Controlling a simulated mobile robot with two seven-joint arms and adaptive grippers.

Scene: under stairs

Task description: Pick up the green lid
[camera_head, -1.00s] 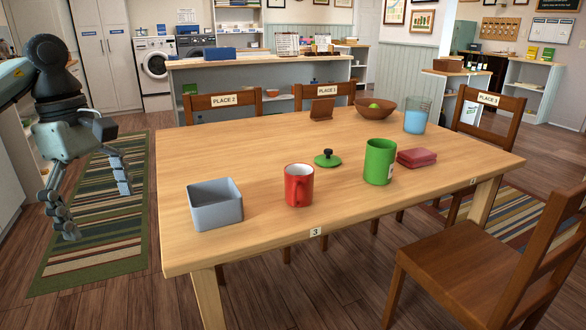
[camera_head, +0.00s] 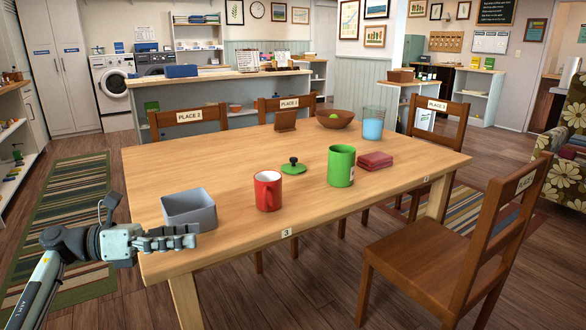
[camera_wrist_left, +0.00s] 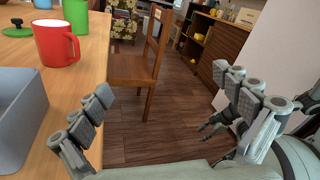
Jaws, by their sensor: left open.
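The green lid (camera_head: 293,168), a flat disc with a dark knob, lies on the wooden table (camera_head: 235,150) between the red mug (camera_head: 268,192) and the green canister (camera_head: 341,167). Part of the lid (camera_wrist_left: 17,31) shows at the top left of the left wrist view. My left gripper (camera_head: 190,237) is at the table's near left corner, in front of the grey bin (camera_head: 190,208), apart from the lid. Its fingers (camera_wrist_left: 168,88) are spread and empty in the left wrist view. Dark finger-like parts at the right there may be my right gripper (camera_wrist_left: 216,121), partly hidden.
Chairs surround the table, one (camera_head: 440,255) at the right. The table's left middle is clear.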

